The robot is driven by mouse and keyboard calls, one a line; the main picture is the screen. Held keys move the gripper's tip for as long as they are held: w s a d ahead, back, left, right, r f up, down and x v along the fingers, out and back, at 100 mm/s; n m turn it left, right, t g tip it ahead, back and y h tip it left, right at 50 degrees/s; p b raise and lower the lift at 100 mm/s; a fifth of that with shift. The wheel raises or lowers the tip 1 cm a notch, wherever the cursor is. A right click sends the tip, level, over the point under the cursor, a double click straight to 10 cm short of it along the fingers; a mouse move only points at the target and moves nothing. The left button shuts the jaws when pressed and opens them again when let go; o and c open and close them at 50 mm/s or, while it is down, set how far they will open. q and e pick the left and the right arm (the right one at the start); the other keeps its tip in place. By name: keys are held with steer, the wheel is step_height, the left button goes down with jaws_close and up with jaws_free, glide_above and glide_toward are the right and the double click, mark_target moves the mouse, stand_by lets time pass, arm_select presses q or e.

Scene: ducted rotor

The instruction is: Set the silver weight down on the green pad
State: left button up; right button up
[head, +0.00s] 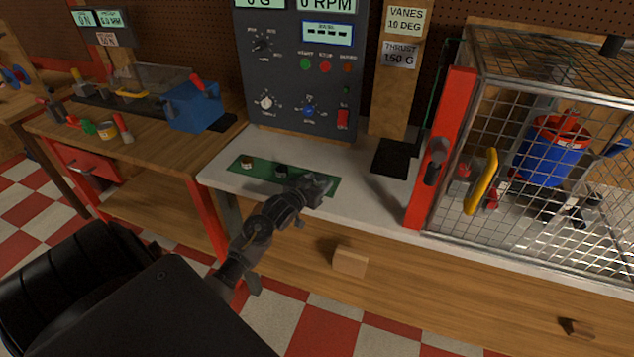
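The green pad (262,172) is a long strip on the white bench top, below the grey control panel. A small weight with a reddish top (247,162) stands near the pad's left end. A small dark weight (281,171) stands near its middle. My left gripper (319,186) is over the pad's right end, its arm reaching in from the lower left. Its fingers are small and dark here, so I cannot tell whether they are open or shut. No silver weight shows clearly; the gripper hides part of the pad's right end. My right gripper is not in view.
The control panel (298,95) stands behind the pad. A black square plate (392,158) lies right of it. A red post (440,150) and wire mesh cage (540,200) with a yellow handle (481,182) bound the right side. A wooden bench (150,150) stands left.

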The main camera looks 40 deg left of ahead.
arm_select(q)
steer(key=shift+r, duration=0.2)
steer(key=shift+s, duration=0.35)
steer(key=b+v, duration=0.1)
steer(key=v, duration=1)
steer(key=shift+s, duration=0.15)
steer(key=shift+r, duration=0.1)
